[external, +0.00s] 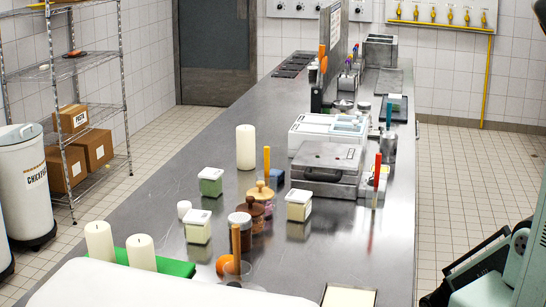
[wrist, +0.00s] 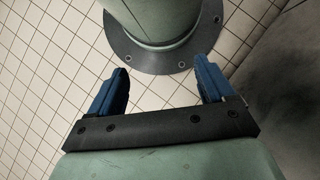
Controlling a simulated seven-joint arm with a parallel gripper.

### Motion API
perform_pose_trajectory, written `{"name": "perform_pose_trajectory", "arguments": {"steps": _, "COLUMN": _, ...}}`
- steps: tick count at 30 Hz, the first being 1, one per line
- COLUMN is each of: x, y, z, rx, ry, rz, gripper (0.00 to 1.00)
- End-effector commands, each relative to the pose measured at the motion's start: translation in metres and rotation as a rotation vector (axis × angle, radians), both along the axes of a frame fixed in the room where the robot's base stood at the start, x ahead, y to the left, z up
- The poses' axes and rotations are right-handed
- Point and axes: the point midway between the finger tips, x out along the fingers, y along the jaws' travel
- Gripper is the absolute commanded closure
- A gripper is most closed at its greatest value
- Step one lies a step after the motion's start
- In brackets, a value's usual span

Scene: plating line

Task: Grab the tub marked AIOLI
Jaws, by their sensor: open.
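Three small square tubs with pale lids stand on the steel counter in the external view. One is green-filled (external: 210,182), one is cream (external: 198,228) at the front left, and one is pale yellow (external: 298,206) further right. Their markings are too small to read, so I cannot tell which says AIOLI. My gripper (wrist: 163,66) is open in the wrist view, its blue fingers apart with no tub between them. Part of my green arm shows at the lower right of the external view, beside the counter and away from the tubs.
White candles (external: 140,252) are at the front left, another (external: 246,147) behind the tubs. A grey press (external: 327,165) and a white scale (external: 325,131) stand right. The left counter strip is clear.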

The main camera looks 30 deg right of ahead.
Motion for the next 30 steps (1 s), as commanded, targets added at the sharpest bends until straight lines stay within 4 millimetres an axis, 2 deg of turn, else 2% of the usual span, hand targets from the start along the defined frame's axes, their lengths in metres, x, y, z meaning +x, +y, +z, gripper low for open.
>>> {"name": "perform_pose_trajectory", "arguments": {"steps": 1, "x": 0.0, "y": 0.0, "z": 0.0, "rx": 0.0, "ry": 0.0, "rz": 0.0, "gripper": 0.12}}
{"name": "perform_pose_trajectory", "arguments": {"steps": 3, "x": 0.0, "y": 0.0, "z": 0.0, "rx": 0.0, "ry": 0.0, "rz": 0.0, "gripper": 0.06}}
{"name": "perform_pose_trajectory", "arguments": {"steps": 10, "x": 0.001, "y": 0.0, "z": 0.0, "rx": 0.0, "ry": -0.001, "rz": 0.0, "gripper": 0.06}}
{"name": "perform_pose_trajectory", "arguments": {"steps": 14, "x": 0.016, "y": -0.005, "z": -0.002, "rx": -0.003, "ry": -0.024, "rz": -0.009, "gripper": 0.06}}
{"name": "perform_pose_trajectory", "arguments": {"steps": 17, "x": 0.045, "y": -0.015, "z": -0.005, "rx": -0.011, "ry": -0.066, "rz": -0.024, "gripper": 0.06}}
{"name": "perform_pose_trajectory", "arguments": {"steps": 20, "x": 0.084, "y": -0.032, "z": -0.004, "rx": -0.026, "ry": -0.125, "rz": -0.043, "gripper": 0.06}}
{"name": "perform_pose_trajectory", "arguments": {"steps": 24, "x": 0.139, "y": -0.063, "z": 0.001, "rx": -0.054, "ry": -0.211, "rz": -0.072, "gripper": 0.06}}
{"name": "perform_pose_trajectory", "arguments": {"steps": 30, "x": 0.21, "y": -0.114, "z": 0.018, "rx": -0.101, "ry": -0.322, "rz": -0.111, "gripper": 0.06}}
